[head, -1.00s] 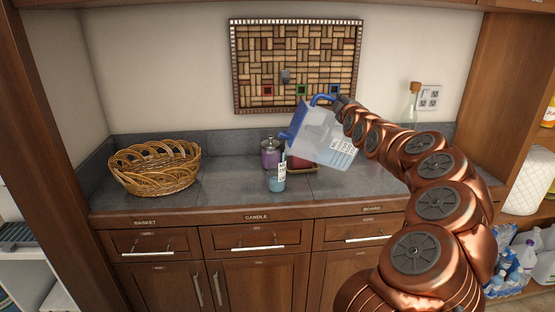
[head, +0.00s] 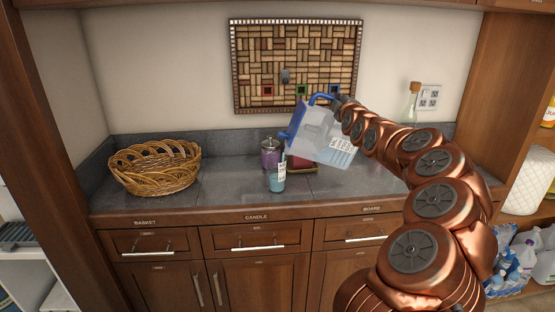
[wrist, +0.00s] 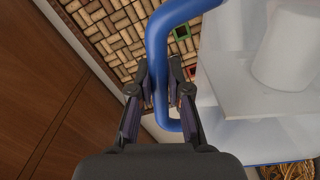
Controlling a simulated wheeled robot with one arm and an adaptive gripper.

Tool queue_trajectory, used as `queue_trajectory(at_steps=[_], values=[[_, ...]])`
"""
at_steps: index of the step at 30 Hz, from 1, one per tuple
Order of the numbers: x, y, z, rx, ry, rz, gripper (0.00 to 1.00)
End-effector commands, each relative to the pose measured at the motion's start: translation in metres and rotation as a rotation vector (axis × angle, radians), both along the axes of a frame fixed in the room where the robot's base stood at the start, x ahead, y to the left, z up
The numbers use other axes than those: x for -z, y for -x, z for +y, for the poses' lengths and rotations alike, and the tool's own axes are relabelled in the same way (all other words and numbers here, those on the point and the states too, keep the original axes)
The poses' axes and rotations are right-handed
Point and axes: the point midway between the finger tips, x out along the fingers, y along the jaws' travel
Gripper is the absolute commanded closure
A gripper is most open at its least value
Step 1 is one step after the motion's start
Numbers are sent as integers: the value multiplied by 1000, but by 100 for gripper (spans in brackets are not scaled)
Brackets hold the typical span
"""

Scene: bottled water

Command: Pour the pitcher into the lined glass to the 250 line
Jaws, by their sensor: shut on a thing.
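The pitcher (head: 318,135) is translucent white with a blue lid and handle. It is held in the air, tilted with its spout end down to the left, above the counter. My gripper (wrist: 160,95) is shut on its blue handle (wrist: 156,55) in the wrist view. The lined glass (head: 277,183) stands upright on the counter below the spout, with a white marked strip on its side and teal-blue contents in it. The spout is above the glass and apart from it. The exact level against the 250 line is too small to read.
A purple lidded candle jar (head: 270,153) stands just behind the glass. A wicker basket (head: 154,168) sits at the left. A clear bottle (head: 411,103) stands at the back right. The counter between basket and glass is clear.

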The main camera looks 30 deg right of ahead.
Motion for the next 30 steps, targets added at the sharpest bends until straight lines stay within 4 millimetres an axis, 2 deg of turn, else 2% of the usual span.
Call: queue_trajectory(at_steps=[30], values=[[-6, -1, 4, 2, 27, 9, 100]])
